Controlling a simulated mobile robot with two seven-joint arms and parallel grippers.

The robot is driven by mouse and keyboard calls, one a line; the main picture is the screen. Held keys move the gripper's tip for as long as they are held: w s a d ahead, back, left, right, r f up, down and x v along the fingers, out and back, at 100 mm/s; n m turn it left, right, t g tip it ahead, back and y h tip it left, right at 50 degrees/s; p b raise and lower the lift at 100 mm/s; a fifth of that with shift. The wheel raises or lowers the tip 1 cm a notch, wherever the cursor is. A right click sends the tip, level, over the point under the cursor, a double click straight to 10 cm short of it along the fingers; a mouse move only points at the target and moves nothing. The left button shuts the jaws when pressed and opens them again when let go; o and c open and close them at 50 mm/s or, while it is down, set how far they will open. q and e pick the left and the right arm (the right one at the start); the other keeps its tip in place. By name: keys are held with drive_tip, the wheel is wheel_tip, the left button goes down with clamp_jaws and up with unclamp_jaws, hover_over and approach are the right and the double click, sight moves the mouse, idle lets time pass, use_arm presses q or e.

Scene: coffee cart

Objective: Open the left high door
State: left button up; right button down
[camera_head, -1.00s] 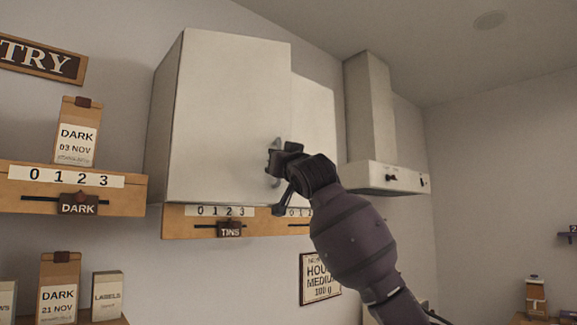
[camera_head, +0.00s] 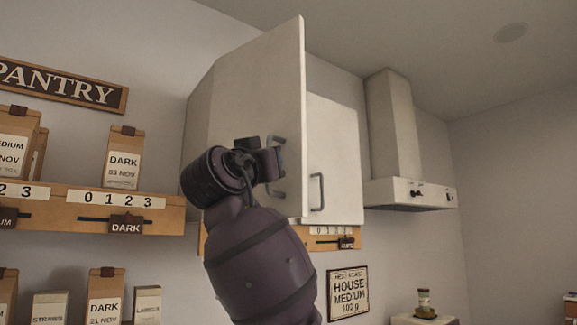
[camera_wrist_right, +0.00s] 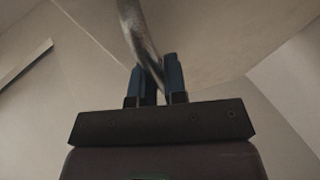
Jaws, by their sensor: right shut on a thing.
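The left high door (camera_head: 255,95) is a pale panel of the wall cabinet (camera_head: 197,115). It stands partly open, hinged at its left, with its free right edge swung out toward me. Its grey bar handle (camera_head: 281,143) is near the lower free edge. My right gripper (camera_head: 273,164) is shut on the handle. In the right wrist view the curved metal handle (camera_wrist_right: 135,30) passes between the blue fingers of the gripper (camera_wrist_right: 160,78). The cabinet's inside is hidden behind the door. My left gripper is out of view.
The neighbouring right door (camera_head: 336,135) is shut, with its own handle (camera_head: 317,192). A range hood (camera_head: 395,130) is further right. A shelf (camera_head: 160,213) with coffee bags is at the left. A labelled rail (camera_head: 325,240) runs under the cabinet.

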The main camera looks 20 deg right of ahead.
drive_tip(key=s+a+m+g+h, duration=0.1)
drive_tip(key=s+a, duration=0.1)
drive_tip(key=a, duration=0.6)
drive_tip(key=shift+a, duration=0.4)
drive_tip(key=c, duration=1.2)
unclamp_jaws()
drive_tip(key=shift+w, duration=0.15)
drive_tip(key=shift+g, duration=0.3)
